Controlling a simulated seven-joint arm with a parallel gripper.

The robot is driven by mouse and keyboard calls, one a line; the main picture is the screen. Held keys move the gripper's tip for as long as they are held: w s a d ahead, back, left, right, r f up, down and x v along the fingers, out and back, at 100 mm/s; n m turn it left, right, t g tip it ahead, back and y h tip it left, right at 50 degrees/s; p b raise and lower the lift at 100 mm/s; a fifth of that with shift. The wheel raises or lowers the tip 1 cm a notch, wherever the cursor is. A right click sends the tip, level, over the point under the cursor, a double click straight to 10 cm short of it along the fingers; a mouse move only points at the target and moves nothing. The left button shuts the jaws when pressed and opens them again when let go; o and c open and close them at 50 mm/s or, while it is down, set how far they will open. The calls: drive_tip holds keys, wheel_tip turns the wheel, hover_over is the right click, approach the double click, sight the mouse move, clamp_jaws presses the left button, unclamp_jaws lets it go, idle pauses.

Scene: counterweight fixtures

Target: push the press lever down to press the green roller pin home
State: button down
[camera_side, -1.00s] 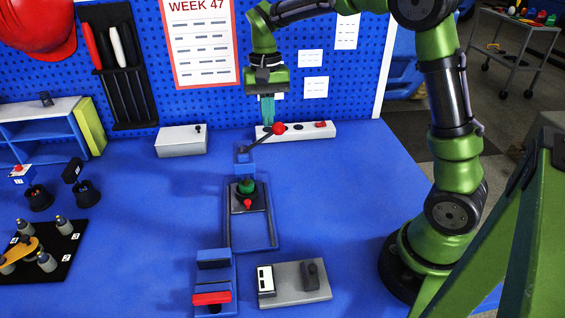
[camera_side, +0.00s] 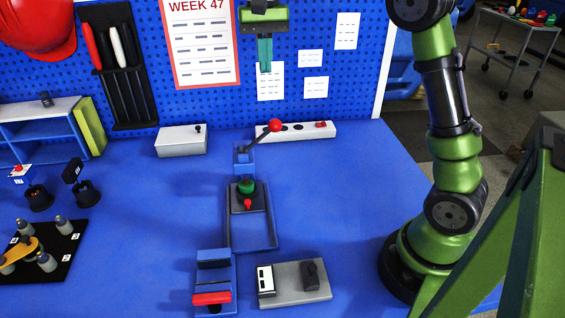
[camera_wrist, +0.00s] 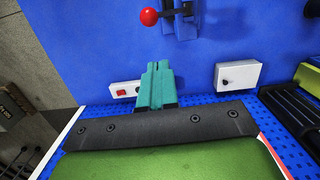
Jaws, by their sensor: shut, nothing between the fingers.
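The press lever (camera_side: 260,138) is a dark bar with a red ball knob (camera_side: 275,126), tilted up and right from its blue post (camera_side: 244,157). The knob also shows in the wrist view (camera_wrist: 149,17), near the top. The green roller pin (camera_side: 247,187) stands in a dark block in front of the post; how deep it sits is hard to tell. My gripper (camera_side: 265,70) has teal fingers, shut and empty, well above the lever and apart from it. The fingers also show in the wrist view (camera_wrist: 157,88). The pin is not recognisable in the wrist view.
A white power strip (camera_side: 318,131) lies behind the lever, with a white box (camera_side: 182,141) to its left. A blue fixture with a red bar (camera_side: 212,298) and a grey box (camera_side: 315,291) stand in front. The blue table right of the press is clear.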

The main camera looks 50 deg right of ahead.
drive_tip(key=shift+w+d+r, duration=0.1)
drive_tip(key=shift+r, duration=1.15)
drive_tip(key=shift+w+d+r, duration=0.1)
drive_tip(key=shift+r, duration=1.1)
drive_tip(key=s+a+f+n+t, duration=0.2)
drive_tip(key=s+a+f+t, duration=0.1)
drive_tip(key=s, duration=0.6)
drive_tip(key=s+a+f+n+t+y, duration=0.1)
drive_tip(key=s+a+f+t, duration=0.3)
drive_tip(key=s+f, duration=0.4)
drive_tip(key=shift+s+f+n+t, duration=0.2)
drive_tip(key=shift+s+n+t, duration=0.3)
drive_tip(key=shift+s+n, duration=0.55)
drive_tip(key=shift+s+a+m, duration=0.1)
drive_tip(key=shift+s+m, duration=0.1)
drive_tip(key=shift+m, duration=0.05)
